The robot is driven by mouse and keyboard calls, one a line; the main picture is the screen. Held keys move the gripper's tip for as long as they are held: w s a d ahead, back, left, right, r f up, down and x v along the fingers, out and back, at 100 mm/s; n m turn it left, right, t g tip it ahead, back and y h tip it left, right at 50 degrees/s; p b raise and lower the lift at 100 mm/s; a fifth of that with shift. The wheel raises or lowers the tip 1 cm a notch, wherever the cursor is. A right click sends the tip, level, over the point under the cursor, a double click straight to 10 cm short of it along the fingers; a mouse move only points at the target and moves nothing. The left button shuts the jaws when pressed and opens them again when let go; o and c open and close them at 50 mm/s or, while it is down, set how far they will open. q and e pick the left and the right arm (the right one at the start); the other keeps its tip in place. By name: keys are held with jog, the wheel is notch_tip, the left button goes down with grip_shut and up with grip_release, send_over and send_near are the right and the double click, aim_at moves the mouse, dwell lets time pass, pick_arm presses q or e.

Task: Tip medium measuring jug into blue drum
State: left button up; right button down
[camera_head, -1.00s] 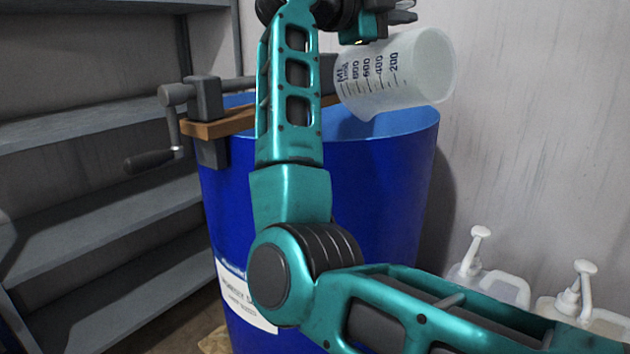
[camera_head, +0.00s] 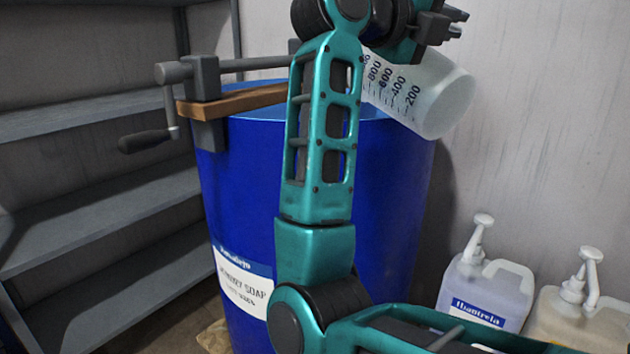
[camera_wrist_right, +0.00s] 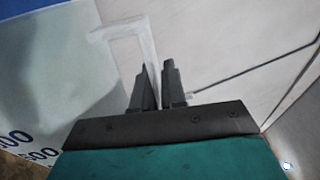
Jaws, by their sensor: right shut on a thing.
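The medium measuring jug (camera_head: 436,98), translucent white with dark blue graduations, is tilted high at the drum's right side. Its base points lower right, past the rim; its mouth end, upper left, is hidden behind my arm. My right gripper (camera_head: 440,22) is shut on the jug's handle. In the right wrist view, the fingers (camera_wrist_right: 157,88) close on the pale handle (camera_wrist_right: 128,32), with the jug wall (camera_wrist_right: 45,75) at left. The blue drum (camera_head: 390,200) stands upright with an open top; its inside is mostly hidden. My left gripper is out of view.
A clamp with a crank (camera_head: 205,88) and a wooden block (camera_head: 235,101) sit on the drum's left rim. Grey shelves (camera_head: 100,205) stand at left. Two pump jugs (camera_head: 485,290) (camera_head: 580,318) stand at lower right, near the wall.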

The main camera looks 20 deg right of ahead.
jog(key=shift+s+d+f+m+b, duration=0.1)
jog(key=shift+s+f+m+b, duration=0.25)
jog(key=shift+f+b, duration=0.25)
jog(key=shift+s+f+m+b, duration=0.25)
jog(key=shift+f+m+b, duration=0.1)
jog(key=shift+f+b, duration=0.2)
jog(key=shift+d+r, duration=0.15)
jog(key=shift+r, duration=0.35)
jog(key=m, duration=0.1)
jog(key=r+m, duration=0.1)
jog(key=m, duration=0.3)
jog(key=shift+r, duration=0.3)
notch_tip(320, 180, up, 2)
jog(key=m, duration=0.6)
jog(key=shift+m+p, duration=0.3)
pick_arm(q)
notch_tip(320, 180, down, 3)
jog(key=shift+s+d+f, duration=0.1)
pick_arm(e)
jog(key=shift+r+m, duration=0.1)
jog(key=shift+m, duration=0.4)
